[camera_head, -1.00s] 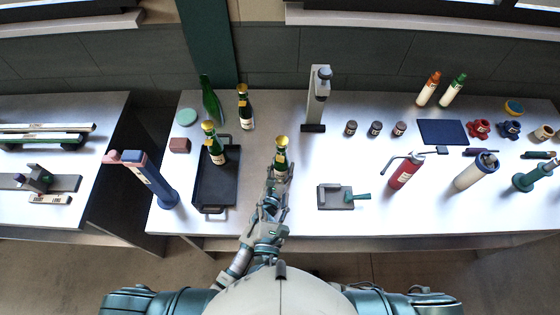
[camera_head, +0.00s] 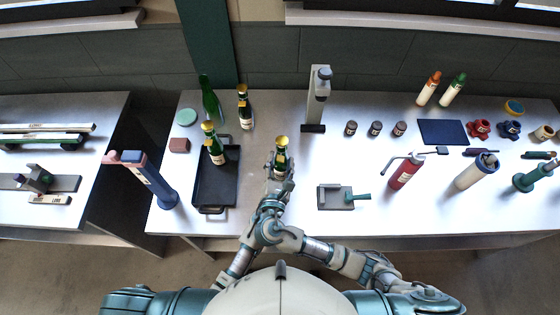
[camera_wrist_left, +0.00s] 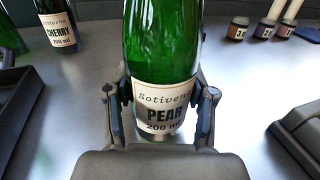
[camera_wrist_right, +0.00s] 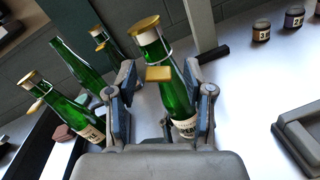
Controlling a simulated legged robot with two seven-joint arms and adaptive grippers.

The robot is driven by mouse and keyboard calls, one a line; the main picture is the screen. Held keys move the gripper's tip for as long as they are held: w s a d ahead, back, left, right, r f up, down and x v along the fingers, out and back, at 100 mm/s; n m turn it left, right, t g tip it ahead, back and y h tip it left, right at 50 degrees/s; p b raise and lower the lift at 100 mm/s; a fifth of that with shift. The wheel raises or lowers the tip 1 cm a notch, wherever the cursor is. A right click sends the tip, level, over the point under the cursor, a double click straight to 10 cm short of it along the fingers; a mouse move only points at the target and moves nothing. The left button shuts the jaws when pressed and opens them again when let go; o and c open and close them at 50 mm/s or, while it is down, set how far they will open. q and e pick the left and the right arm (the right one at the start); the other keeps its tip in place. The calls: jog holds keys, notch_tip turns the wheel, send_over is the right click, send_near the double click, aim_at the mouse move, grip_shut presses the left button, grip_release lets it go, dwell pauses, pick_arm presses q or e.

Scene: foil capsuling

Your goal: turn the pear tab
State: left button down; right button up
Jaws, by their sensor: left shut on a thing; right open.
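The green pear bottle (camera_head: 280,160) stands upright on the bench, with a gold cap (camera_wrist_right: 145,25) and a small gold tab (camera_wrist_right: 158,74). Its PEAR label (camera_wrist_left: 163,105) faces the left wrist camera. My left gripper (camera_wrist_left: 160,92) is shut on the bottle low down, at the label. My right gripper (camera_wrist_right: 160,80) is open; in the right wrist view the bottle's neck and tab show between its fingers. I cannot tell whether a finger touches the tab. In the head view my right gripper (camera_head: 279,172) is at the bottle and largely hides the left one.
A dark tray (camera_head: 207,208) holding another gold-capped bottle (camera_head: 213,143) lies to the left. The cherry bottle (camera_wrist_left: 60,25) and a plain green bottle (camera_head: 210,100) stand behind. A grey press stand (camera_head: 317,100) is behind right, and a grey block with a teal handle (camera_head: 336,198) sits right.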

grip_shut()
pick_arm(q)
jog(key=shift+r, duration=0.1)
pick_arm(e)
jog(key=shift+n, duration=2.2)
grip_release()
jog(key=s+a, duration=0.1)
jog(key=s, duration=1)
jog(key=shift+s+a, duration=0.15)
jog(key=shift+s, duration=0.25)
jog(key=shift+f, duration=0.1)
